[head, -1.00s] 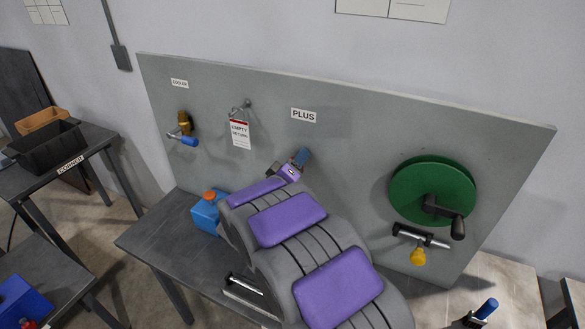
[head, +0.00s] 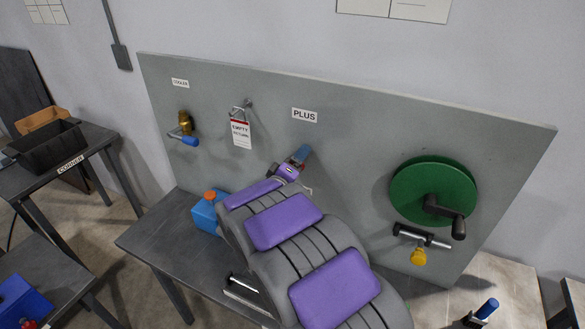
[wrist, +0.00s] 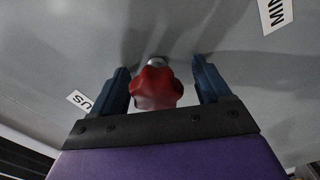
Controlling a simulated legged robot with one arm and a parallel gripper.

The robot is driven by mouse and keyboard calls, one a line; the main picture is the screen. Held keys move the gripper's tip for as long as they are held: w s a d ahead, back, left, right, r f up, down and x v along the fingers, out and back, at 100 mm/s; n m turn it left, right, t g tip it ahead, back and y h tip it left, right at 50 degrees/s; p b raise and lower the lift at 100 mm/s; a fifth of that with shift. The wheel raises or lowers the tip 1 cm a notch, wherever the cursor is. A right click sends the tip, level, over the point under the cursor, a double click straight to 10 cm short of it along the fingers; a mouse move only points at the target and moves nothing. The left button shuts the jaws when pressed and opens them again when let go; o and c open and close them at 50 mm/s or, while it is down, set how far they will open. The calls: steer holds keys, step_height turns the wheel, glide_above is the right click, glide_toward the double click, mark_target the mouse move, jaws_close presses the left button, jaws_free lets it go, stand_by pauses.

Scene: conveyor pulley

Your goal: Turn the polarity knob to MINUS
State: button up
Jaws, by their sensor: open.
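The polarity knob (wrist: 155,86) is red and lobed, on a short metal stem against the grey panel in the wrist view. My gripper (wrist: 162,88) is open, with one blue finger on each side of the knob and visible gaps between. In the head view my gripper (head: 301,155) is at the panel below the PLUS label (head: 304,115), and my arm mostly hides the knob. In the wrist view a label starting "MIN" (wrist: 275,12) is cut off at the upper right, and a label ending "US" (wrist: 80,100) is partly hidden at the left.
The panel (head: 345,140) also carries a brass valve with a blue handle (head: 188,139), a hanging red-and-white tag (head: 241,134), and a green wheel with a black crank (head: 433,189). A blue can (head: 206,214) stands on the bench (head: 165,235) left of my arm.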

steer(key=o, duration=0.4)
steer(key=p+v, duration=0.4)
steer(key=v, duration=0.3)
stand_by(0.4)
steer(key=shift+r, duration=0.1)
